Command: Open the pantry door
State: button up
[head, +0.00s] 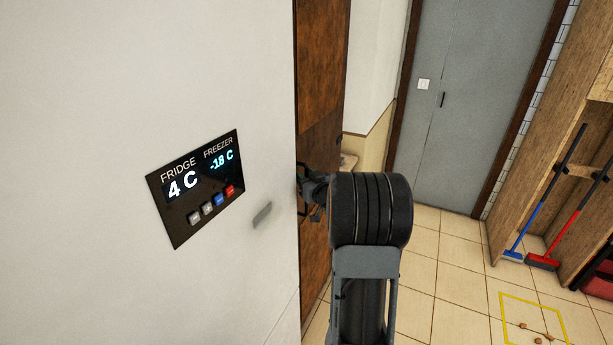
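A tall brown wooden panel (322,70) stands just beyond the fridge; it may be the pantry door, but no label shows. My gripper (305,193) is in front of this panel, beside the fridge's edge. My own wrist and arm hide part of it, and its fingers are small and dark, so I cannot tell whether they are open or touch a handle. A grey door (465,120) with a small dark handle (443,99) is closed in the far wall.
The white fridge (90,90) with a display panel (196,188) fills the left. An open wooden shelf unit (545,130) at right holds a blue broom (545,190) and a red broom (568,223). Small brown bits (538,333) lie inside a yellow floor outline. The tiled floor (440,250) between is clear.

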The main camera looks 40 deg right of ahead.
jog(key=shift+c, duration=0.2)
grip_shut()
dwell(0.5)
